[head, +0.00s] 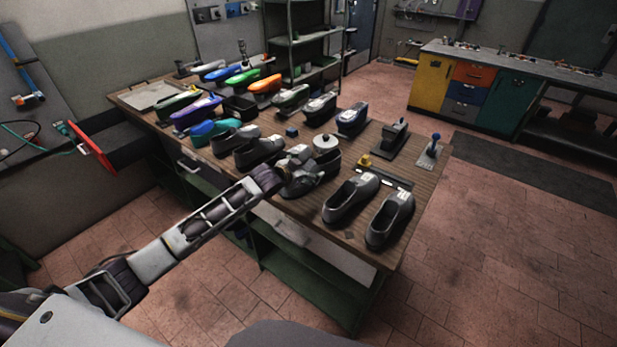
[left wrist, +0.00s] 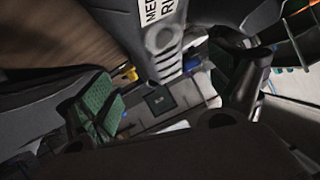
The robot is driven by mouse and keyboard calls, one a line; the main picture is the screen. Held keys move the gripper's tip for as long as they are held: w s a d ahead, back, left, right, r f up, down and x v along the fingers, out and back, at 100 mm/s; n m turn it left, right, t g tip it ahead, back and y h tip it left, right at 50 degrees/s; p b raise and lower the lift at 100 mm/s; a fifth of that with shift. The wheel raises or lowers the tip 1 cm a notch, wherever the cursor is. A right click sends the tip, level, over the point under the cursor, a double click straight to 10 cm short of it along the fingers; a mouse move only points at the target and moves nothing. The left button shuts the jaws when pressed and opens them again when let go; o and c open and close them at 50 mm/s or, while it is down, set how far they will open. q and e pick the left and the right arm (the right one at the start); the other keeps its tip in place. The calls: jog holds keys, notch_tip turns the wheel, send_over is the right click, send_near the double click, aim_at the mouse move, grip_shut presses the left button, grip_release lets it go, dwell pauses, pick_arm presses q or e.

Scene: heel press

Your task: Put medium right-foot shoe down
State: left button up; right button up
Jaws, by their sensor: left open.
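A dark grey shoe (head: 325,168) stands at the front edge of the wooden workbench (head: 432,190), partly hidden behind my left gripper (head: 294,178). In the left wrist view a grey shoe surface (left wrist: 205,15) with a white label fills the top; the label reads "MED" and a cut-off "R". My left gripper's green finger pads (left wrist: 165,88) are spread apart below that surface, with nothing visible clamped between them. I cannot tell whether a finger touches the shoe. My right gripper is not in view.
Two grey shoes (head: 350,197) stand at the right front of the bench and two dark shoes (head: 258,150) left of my gripper. Coloured shoe lasts (head: 200,110) fill the back. A white round-lidded pot (head: 326,142) stands close behind. Floor right of the bench is clear.

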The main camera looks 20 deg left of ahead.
aim_at(312, 163)
pick_arm(q)
jog(key=shift+p+x, duration=0.4)
jog(key=shift+x, duration=2.05)
jog(key=shift+d, duration=0.1)
jog(key=shift+r, duration=0.1)
jog(key=c, duration=1.5)
jog(key=shift+r, duration=0.15)
jog(key=shift+r, duration=0.55)
jog(key=c, duration=0.5)
jog(key=shift+r+b, duration=0.5)
jog(key=shift+r, duration=3.8)
jog(key=shift+s+f, duration=0.1)
